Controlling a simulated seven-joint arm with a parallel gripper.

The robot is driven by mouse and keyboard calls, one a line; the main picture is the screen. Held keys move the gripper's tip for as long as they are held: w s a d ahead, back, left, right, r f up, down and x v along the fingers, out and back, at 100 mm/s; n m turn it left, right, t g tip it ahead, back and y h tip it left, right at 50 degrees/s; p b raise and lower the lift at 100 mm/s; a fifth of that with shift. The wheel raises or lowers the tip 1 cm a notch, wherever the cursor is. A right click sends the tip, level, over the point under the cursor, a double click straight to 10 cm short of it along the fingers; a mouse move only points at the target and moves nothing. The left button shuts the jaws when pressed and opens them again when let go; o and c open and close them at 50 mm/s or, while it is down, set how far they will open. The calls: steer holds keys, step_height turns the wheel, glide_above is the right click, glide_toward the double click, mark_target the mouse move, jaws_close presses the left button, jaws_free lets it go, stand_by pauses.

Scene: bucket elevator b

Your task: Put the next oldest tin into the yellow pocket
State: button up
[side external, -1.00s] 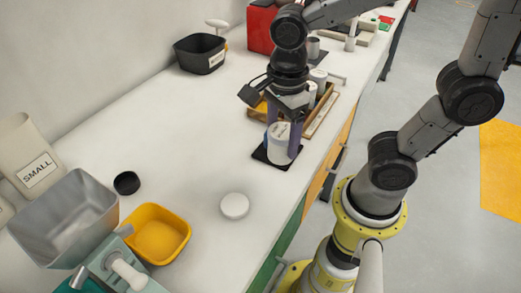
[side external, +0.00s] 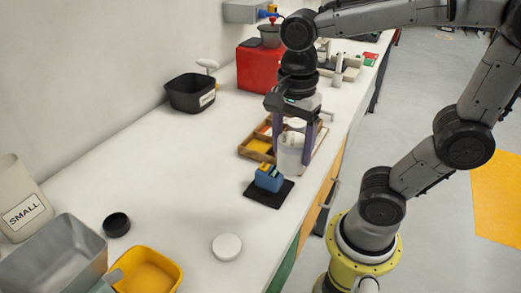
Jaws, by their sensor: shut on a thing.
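My gripper (side external: 294,160) is shut on a white tin (side external: 289,148), with one purple finger on each side. The tin is upright and appears raised, in front of the wooden tray (side external: 243,153). The tray's yellow pocket (side external: 258,146) shows to the left of the tin and looks empty in the part I see. The tin and fingers hide much of the tray's middle. Another whitish tin top (side external: 296,122) shows just behind the held tin. Any date on the held tin is unreadable here.
A blue block with a yellow top (side external: 268,178) stands on a black pad (side external: 262,197) in front of the tray. A black bin (side external: 190,93) and red box (side external: 259,68) stand behind. A white disc (side external: 227,247) and yellow bowl (side external: 150,270) lie nearer.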

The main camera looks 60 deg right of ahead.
steer(key=w+d+m, duration=0.4)
steer(key=w+d, duration=0.1)
steer(key=d, duration=0.7)
steer(key=w+d+f, duration=0.2)
steer(key=w+f, duration=0.1)
steer(key=w, duration=0.1)
steer(key=w+d+f, duration=0.2)
steer(key=w+f, duration=0.1)
steer(key=w, duration=0.1)
steer(key=w+d+f, duration=0.1)
steer(key=w+f, duration=0.2)
steer(key=f, duration=0.1)
steer(key=shift+w+d, duration=0.4)
steer(key=shift+w+d+f, duration=0.1)
steer(key=shift+w+f, duration=0.05)
steer(key=shift+f, duration=0.85)
steer(key=shift+w+d+f, duration=0.1)
steer(key=shift+w+f, duration=0.05)
steer(key=shift+f, duration=0.8)
steer(key=shift+f, duration=0.15)
